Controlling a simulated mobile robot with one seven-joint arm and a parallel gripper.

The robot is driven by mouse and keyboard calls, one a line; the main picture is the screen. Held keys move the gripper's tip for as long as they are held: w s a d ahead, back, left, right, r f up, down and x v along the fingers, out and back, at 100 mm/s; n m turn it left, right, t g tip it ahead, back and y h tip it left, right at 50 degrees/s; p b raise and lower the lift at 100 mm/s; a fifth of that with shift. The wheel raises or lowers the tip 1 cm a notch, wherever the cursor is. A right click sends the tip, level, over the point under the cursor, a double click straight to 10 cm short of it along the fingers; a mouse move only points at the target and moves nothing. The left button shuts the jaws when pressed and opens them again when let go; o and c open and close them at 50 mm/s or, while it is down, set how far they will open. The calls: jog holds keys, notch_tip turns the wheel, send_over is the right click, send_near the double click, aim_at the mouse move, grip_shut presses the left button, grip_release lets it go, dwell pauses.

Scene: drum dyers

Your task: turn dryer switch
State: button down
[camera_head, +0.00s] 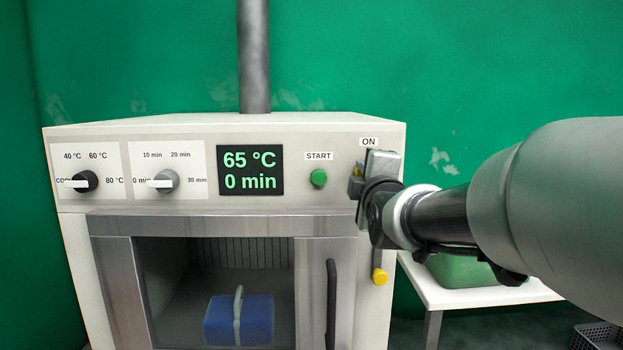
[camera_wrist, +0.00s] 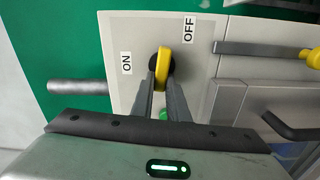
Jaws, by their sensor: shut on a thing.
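The dryer switch (camera_wrist: 162,64) is a yellow handle on a dark round base, set on a light plate. In the wrist view the ON label (camera_wrist: 126,63) is to its left and the OFF label (camera_wrist: 189,28) to its upper right. My gripper (camera_wrist: 161,84) is shut on the yellow handle, one finger on each side. I cannot tell exactly which label the handle points to. In the head view my gripper (camera_head: 366,180) is at the right end of the dryer's front panel (camera_head: 230,203), under the ON label (camera_head: 369,142), and hides most of the switch.
The display (camera_head: 250,170) reads 65 °C and 0 min. A green START button (camera_head: 319,178) and two dials (camera_head: 84,182) are left of my gripper. A yellow-tipped lever (camera_head: 380,277) and a dark door handle (camera_head: 331,303) are below. A white table (camera_head: 441,294) stands right.

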jog(key=shift+f+n, duration=0.15)
jog(key=shift+n, duration=0.45)
jog(key=shift+b, duration=0.3)
jog(key=c, duration=1.7)
grip_release()
